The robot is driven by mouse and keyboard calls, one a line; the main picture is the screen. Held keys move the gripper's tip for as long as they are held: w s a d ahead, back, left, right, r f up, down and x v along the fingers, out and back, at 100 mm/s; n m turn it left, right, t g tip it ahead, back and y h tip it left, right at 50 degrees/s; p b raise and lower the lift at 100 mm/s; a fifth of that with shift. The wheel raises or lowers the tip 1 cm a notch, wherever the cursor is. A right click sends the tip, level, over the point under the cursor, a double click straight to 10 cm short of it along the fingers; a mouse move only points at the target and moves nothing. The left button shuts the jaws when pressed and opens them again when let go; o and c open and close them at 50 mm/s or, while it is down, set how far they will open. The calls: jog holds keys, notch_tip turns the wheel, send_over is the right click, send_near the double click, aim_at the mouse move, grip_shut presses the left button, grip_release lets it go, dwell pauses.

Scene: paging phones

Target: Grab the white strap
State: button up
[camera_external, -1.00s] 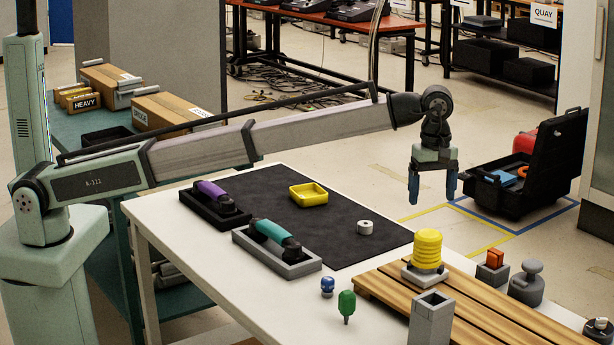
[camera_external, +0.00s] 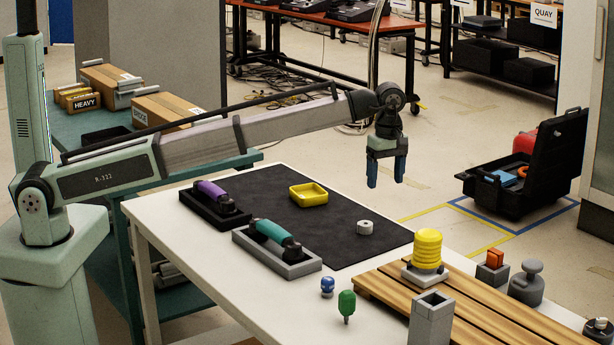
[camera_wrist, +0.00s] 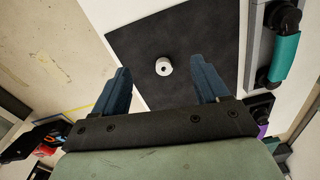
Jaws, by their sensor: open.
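The white strap looks like a small white roll (camera_external: 365,228) with a dark centre hole, lying on the black mat (camera_external: 340,245) near its right side. In the wrist view the roll (camera_wrist: 164,68) shows whole, between and beyond the two blue fingers. My gripper (camera_external: 387,172) is open and empty, pointing down. It is well above the mat and apart from the roll. Nothing hides the roll in either view.
A yellow tray (camera_external: 309,194) sits on the mat. Purple and teal handled tools (camera_external: 212,193) (camera_external: 275,232) lie in holders to the left. A yellow ribbed piece (camera_external: 427,248) stands on wooden slats (camera_external: 480,300) at right. Blue and green pieces (camera_external: 328,286) (camera_external: 346,304) stand in front.

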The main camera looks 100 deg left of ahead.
jog(key=s+a+f, duration=0.3)
jog(key=s, duration=0.5)
jog(key=m+t+y, duration=0.3)
jog(key=m+t, duration=0.1)
jog(key=m, duration=1.4)
send_over(365, 224)
jog(key=s+d, duration=0.1)
jog(key=s, duration=0.2)
notch_tip(365, 224, down, 9)
jog(key=shift+r, duration=0.1)
jog(key=shift+w+d+x, duration=0.1)
jog(key=shift+w+x, duration=0.15)
jog(key=shift+x, duration=1.05)
jog(key=shift+w+d+x, duration=0.1)
jog(key=shift+w+x, duration=0.1)
jog(key=shift+x, duration=1.15)
jog(key=shift+r, duration=0.1)
jog(key=c, duration=1.1)
jog(key=shift+r, duration=0.1)
